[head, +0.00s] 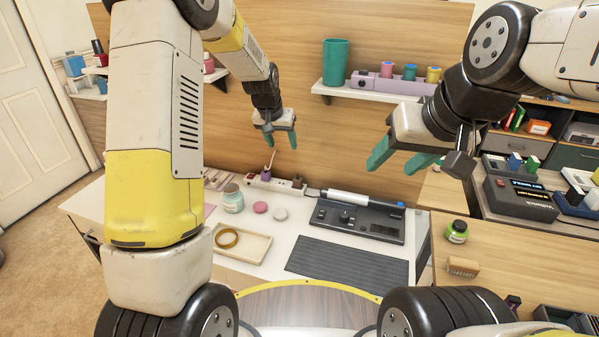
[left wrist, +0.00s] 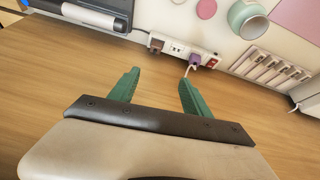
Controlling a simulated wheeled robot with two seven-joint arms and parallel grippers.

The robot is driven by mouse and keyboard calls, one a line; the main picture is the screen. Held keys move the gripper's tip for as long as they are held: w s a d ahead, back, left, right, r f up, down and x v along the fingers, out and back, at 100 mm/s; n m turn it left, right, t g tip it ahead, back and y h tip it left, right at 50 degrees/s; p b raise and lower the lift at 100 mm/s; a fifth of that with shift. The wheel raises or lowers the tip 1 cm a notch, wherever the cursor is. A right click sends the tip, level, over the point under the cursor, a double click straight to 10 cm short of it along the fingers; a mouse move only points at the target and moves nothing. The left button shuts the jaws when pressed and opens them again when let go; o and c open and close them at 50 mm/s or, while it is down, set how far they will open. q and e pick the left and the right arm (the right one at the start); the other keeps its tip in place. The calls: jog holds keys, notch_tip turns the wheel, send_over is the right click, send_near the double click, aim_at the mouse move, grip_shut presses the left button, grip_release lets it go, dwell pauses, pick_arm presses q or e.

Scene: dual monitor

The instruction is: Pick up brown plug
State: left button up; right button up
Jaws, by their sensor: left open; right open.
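The brown plug (head: 297,182) sits in the white power strip (head: 276,186) at the back of the white desk. It also shows in the left wrist view (left wrist: 156,45), at the strip's left end there. A purple plug (head: 267,173) with a pale cord sits in the same strip; the left wrist view shows it too (left wrist: 194,61). My left gripper (head: 281,140) is open and empty, above the strip and apart from both plugs. Its green fingers (left wrist: 160,76) point toward the strip in the left wrist view. My right gripper (head: 398,163) is open and empty, up at the right.
A black-and-grey device (head: 358,218) stands right of the strip. A teal jar (head: 232,198), a pink disc (head: 260,207) and a tray with a ring (head: 256,248) lie in front. A wooden panel (head: 300,80) with a shelf (head: 372,93) rises behind.

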aim_at(298, 179)
pick_arm(q)
jog(key=shift+m+g, duration=0.3)
jog(key=shift+m, duration=0.1)
jog(key=x, duration=0.7)
jog(key=d+x, duration=0.1)
jog(key=x, duration=1.4)
jog(key=shift+w+d+f, duration=0.2)
jog(key=shift+d+f, duration=0.05)
grip_shut()
